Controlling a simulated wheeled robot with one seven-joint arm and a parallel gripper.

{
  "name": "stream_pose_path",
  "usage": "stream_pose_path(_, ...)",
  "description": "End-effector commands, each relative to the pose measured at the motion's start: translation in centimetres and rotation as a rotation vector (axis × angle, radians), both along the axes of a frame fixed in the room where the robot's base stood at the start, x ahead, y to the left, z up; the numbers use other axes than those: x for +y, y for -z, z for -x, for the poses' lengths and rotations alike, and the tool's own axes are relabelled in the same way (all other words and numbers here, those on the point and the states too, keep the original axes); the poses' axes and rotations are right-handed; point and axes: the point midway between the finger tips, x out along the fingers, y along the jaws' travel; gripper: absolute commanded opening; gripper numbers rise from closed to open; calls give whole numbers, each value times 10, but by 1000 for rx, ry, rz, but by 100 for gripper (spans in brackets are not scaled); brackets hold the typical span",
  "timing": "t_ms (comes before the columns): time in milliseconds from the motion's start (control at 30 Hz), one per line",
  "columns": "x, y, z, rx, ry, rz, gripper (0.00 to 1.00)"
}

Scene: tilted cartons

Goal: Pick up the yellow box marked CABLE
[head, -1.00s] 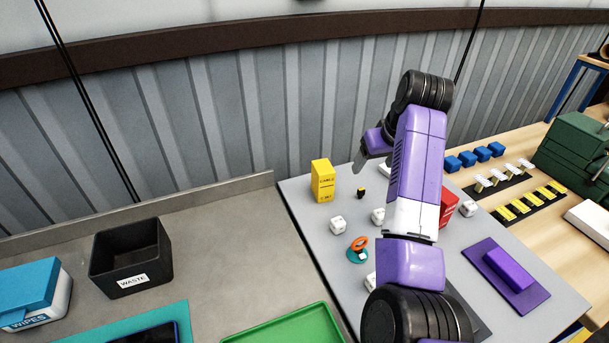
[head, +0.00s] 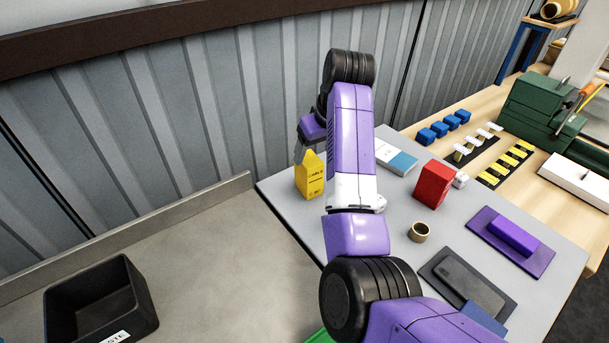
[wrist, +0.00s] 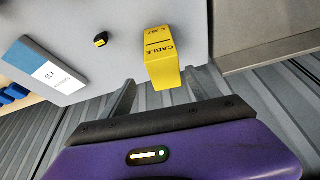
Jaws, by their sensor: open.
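The yellow box marked CABLE (head: 312,178) stands on the grey table top near its back left edge in the head view. My gripper (wrist: 162,88) is open and empty, with one finger on each side of the picture's middle. In the head view my gripper (head: 301,150) is at the upper back of the box, partly covering it. Whether a finger touches the box cannot be told.
A small black and yellow item (wrist: 101,40) lies near the CABLE box. The corrugated wall (head: 220,110) is close behind. A black bin (head: 100,305) is at lower left.

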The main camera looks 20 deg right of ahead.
Motion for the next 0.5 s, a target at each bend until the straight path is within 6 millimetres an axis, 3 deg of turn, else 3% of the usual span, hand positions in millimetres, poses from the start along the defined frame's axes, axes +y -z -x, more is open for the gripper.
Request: stream_pose_path(500,2,25,-5,2,-1,0,71)
